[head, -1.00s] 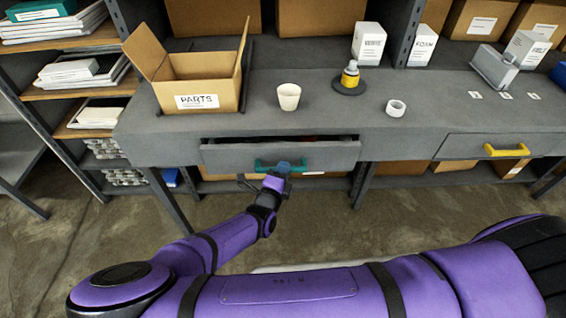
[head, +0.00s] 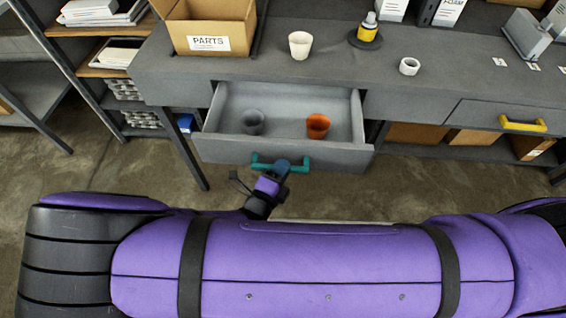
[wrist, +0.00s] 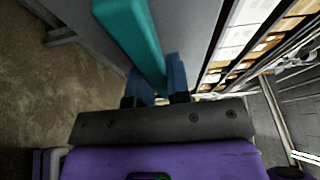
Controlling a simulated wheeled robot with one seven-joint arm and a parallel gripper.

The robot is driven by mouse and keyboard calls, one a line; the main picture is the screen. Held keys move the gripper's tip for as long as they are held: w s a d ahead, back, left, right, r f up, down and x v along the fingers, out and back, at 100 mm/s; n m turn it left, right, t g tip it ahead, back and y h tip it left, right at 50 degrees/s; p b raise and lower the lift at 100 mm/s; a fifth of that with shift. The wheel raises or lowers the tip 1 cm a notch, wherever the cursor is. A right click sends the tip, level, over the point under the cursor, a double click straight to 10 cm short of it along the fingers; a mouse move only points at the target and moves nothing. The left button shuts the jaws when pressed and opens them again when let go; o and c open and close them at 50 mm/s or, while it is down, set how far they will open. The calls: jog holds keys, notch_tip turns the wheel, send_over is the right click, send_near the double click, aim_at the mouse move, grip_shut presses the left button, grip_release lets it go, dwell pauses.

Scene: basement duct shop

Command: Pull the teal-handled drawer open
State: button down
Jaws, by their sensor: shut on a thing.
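The teal handle (head: 262,163) is on the front of the grey drawer (head: 215,152), which stands well out from the bench. Inside the drawer are a dark grey cup (head: 253,122) on the left and an orange cup (head: 317,125) on the right. In the wrist view the teal handle (wrist: 130,35) runs down between the blue fingers of my gripper (wrist: 160,80).
On the grey bench (head: 340,70) stand a PARTS box (head: 208,42), a white cup (head: 300,45), a yellow bottle (head: 368,30) and a tape roll (head: 409,66). A yellow-handled drawer (head: 480,115) at right is closed. Open floor (head: 100,165) lies in front.

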jog(key=shift+s, duration=0.1)
jog(key=c, duration=1.1)
grip_release()
jog(key=shift+v, duration=3.75)
